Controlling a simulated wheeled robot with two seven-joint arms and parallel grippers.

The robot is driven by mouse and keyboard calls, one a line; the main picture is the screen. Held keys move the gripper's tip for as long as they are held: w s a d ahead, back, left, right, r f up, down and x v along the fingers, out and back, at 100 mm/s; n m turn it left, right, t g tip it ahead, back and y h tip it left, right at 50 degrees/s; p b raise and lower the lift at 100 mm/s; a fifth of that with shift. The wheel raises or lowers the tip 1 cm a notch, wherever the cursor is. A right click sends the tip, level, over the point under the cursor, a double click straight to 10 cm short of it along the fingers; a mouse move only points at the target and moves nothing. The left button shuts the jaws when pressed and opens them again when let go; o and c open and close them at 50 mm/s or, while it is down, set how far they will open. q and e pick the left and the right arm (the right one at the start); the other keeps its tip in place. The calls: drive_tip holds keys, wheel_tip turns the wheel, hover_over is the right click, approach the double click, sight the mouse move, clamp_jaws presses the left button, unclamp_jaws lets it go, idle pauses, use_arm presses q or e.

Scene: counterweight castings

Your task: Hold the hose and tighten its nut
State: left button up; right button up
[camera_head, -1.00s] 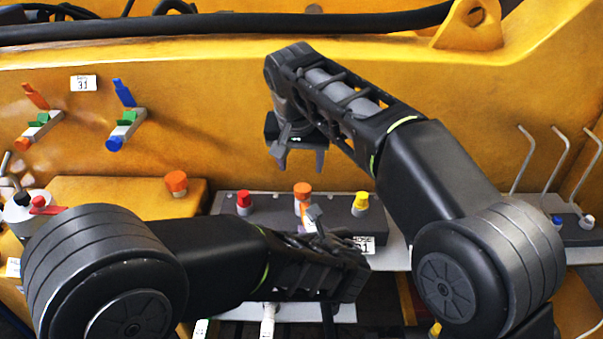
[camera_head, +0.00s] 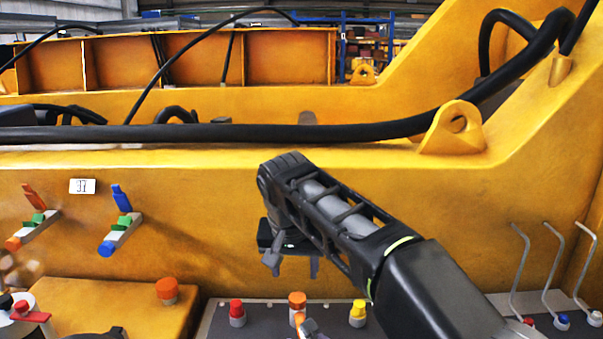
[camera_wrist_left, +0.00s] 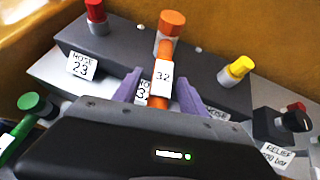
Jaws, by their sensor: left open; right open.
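The orange hose (camera_wrist_left: 158,118) carries a white tag marked 32 and rises to an orange nut or cap (camera_wrist_left: 171,23) at the dark block. In the head view the orange cap (camera_head: 297,300) shows at the bottom. My left gripper (camera_wrist_left: 166,95) is open, its two fingers on either side of the tagged hose; I cannot tell if they touch it. In the head view only a bit of the left gripper shows at the bottom edge. My right gripper (camera_head: 291,265) is open and empty, fingers down, above the orange cap.
A red cap (camera_head: 236,310) and a yellow cap (camera_head: 358,311) flank the orange one on the dark block (camera_wrist_left: 115,50). Orange (camera_head: 35,228) and blue (camera_head: 120,230) valve levers stand at left. Bent grey rods (camera_head: 520,265) rise at right. A black hose (camera_head: 250,132) crosses the yellow frame.

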use_arm(q)
drive_tip(key=v, duration=1.2)
